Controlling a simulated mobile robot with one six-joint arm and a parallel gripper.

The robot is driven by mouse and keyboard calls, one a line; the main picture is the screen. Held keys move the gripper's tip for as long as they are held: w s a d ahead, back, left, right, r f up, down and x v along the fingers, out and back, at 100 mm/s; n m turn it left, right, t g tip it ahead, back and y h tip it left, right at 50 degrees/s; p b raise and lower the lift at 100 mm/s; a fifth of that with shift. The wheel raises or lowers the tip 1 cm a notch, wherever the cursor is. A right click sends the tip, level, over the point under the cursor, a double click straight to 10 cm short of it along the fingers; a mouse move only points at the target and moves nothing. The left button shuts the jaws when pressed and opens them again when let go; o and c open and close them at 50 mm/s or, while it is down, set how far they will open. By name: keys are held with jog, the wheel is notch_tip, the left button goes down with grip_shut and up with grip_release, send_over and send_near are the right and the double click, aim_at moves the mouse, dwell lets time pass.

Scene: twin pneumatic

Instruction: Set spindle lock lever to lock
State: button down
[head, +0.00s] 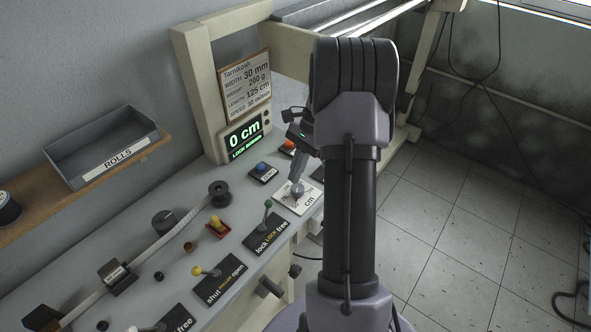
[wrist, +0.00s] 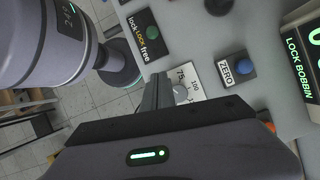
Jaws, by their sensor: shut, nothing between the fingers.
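The green-knobbed lever (head: 268,205) stands behind a black plate (head: 266,234) marked lock, LOCK, free, left of my gripper in the head view. I cannot tell which end it is set to. The plate (wrist: 143,36) also shows at the top of the wrist view, with a bit of the green knob (wrist: 155,4). My gripper (head: 298,182) is shut and empty. In the wrist view its fingers (wrist: 158,84) are beside the grey dial knob (wrist: 181,93) on a white scale plate; contact is unclear.
A display (head: 245,136) reads 0 cm and LOCK BOBBIN. A blue ZERO button (head: 262,167) and an orange button (head: 288,146) are near my gripper. A yellow-knobbed lever (head: 197,270) with a shut/open plate is farther left. A grey ROLLS tray (head: 103,150) sits on a shelf.

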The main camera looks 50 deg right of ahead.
jog(key=b+x, duration=0.1)
jog(key=x, duration=0.3)
jog(key=shift+f, duration=0.2)
jog(key=a+b, duration=0.1)
jog(key=a, duration=0.2)
jog(key=shift+w+a+b, duration=0.2)
jog(key=shift+b, duration=0.1)
jog(key=shift+a+r, duration=0.25)
jog(key=shift+a, duration=0.15)
jog(key=a+r+h+b, duration=0.2)
jog(key=a+h+b, duration=0.4)
jog(key=a, duration=0.4)
jog(key=shift+s, duration=0.45)
jog(key=shift+s+a+f, duration=0.15)
jog(key=shift+a+f, duration=0.05)
jog(key=shift+a, duration=0.1)
